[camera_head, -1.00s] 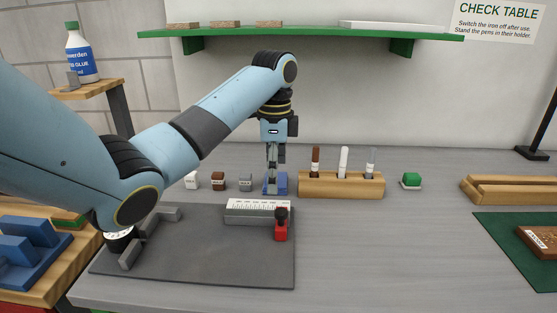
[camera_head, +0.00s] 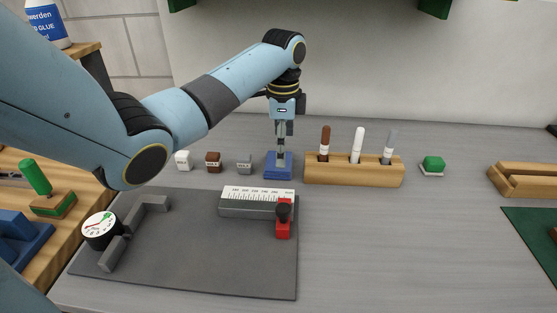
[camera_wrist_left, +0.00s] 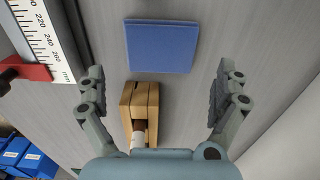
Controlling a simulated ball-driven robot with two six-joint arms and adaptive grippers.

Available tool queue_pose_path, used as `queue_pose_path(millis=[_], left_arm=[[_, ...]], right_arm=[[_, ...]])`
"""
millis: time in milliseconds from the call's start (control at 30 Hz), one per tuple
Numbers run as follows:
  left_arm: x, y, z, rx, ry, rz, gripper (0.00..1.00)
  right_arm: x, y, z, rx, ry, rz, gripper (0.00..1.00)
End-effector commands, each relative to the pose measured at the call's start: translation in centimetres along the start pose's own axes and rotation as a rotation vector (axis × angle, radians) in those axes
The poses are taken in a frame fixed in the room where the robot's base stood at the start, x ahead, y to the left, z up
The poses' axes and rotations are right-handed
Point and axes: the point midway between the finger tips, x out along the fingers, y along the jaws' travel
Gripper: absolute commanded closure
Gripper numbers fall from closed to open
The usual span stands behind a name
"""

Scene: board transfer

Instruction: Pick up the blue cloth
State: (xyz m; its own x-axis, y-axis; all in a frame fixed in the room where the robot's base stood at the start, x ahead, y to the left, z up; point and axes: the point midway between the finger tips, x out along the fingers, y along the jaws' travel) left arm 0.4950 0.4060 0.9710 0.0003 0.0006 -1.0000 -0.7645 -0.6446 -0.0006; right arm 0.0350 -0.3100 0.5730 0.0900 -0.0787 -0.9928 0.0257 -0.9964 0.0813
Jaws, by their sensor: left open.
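The blue cloth (camera_head: 278,168) is a folded square pad on the grey bench, just left of the wooden pen holder. It also shows flat and square in the left wrist view (camera_wrist_left: 160,46), near the top. My left gripper (camera_head: 281,150) points down over the cloth in the head view, and its tips overlap the cloth's back part there. The cloth lies beyond the fingertips in that picture. My right gripper is out of view.
The pen holder (camera_head: 354,171) with upright pens stands close to the right of the cloth. Small blocks, one of them grey (camera_head: 244,164), stand to its left. A grey mat (camera_head: 190,265) with a scale and red clamp (camera_head: 284,219) lies in front.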

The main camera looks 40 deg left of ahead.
Motion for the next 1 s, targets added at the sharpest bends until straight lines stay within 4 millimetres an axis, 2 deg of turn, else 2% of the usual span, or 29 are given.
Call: queue_pose_path(millis=[200,300,500,867,1000], left_arm=[[3.4,0.1,0.0,0.000,-0.001,0.004,0.00],[4.0,0.0,0.0,0.000,-0.001,0.002,0.00],[4.1,0.0,0.0,0.001,-0.001,0.001,0.00],[4.1,0.0,0.0,0.001,-0.001,0.002,0.46],[4.1,0.0,0.0,0.001,-0.001,0.002,0.46]], right_arm=[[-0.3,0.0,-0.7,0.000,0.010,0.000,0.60],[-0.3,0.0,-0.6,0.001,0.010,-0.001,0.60],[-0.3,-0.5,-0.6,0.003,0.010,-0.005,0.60],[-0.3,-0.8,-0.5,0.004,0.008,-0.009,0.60],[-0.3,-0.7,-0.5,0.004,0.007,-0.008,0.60]])
